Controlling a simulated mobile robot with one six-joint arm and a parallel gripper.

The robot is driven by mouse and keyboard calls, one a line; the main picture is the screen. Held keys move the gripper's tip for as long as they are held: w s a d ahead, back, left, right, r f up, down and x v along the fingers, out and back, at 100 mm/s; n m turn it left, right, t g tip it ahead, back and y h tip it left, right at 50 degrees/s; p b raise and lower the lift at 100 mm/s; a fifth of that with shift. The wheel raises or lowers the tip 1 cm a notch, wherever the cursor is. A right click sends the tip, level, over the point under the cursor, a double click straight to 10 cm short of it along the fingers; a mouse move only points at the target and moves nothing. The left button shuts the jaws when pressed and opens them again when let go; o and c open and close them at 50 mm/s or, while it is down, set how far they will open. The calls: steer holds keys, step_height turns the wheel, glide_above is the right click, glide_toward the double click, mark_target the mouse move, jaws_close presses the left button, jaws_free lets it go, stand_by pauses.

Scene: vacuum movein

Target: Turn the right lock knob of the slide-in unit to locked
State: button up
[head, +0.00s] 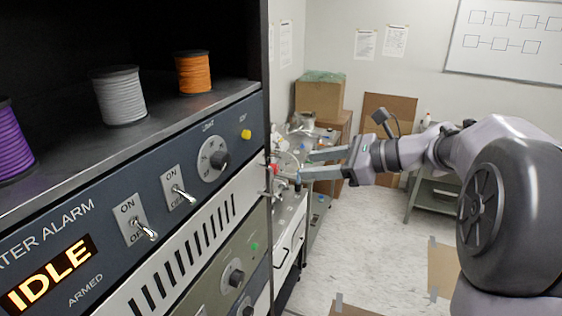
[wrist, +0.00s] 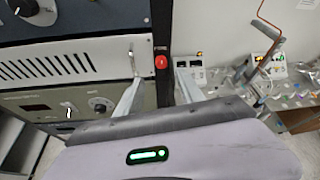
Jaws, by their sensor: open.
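A white vented panel (head: 195,238) sits in the rack below the dark blue alarm panel; it also shows in the wrist view (wrist: 60,66). A small silver fitting (head: 265,194) sticks out at its right end and shows in the wrist view (wrist: 132,62). It may be the right lock knob; its locked or unlocked state cannot be read. My gripper (head: 304,164) is open and empty, to the right of the rack's edge, fingers pointing left in the head view. In the wrist view the fingers (wrist: 158,84) appear on either side of the rack's right edge, apart from the fitting.
A red button (wrist: 161,62) is on the rack's edge strip. A grey-green panel (head: 210,280) with a round knob (head: 236,278) lies below. A cluttered bench (wrist: 255,85) stands to the right behind my gripper. Spools, including an orange one (head: 193,73), stand on the shelf above.

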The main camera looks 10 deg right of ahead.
mark_target(277, 169)
steer(key=p+x, duration=0.1)
steer(key=x, duration=0.7)
steer(key=shift+w+a+f, duration=0.25)
steer(key=shift+w+a, duration=0.1)
steer(key=shift+w, duration=0.15)
steer(key=shift+s, duration=0.1)
jaws_close()
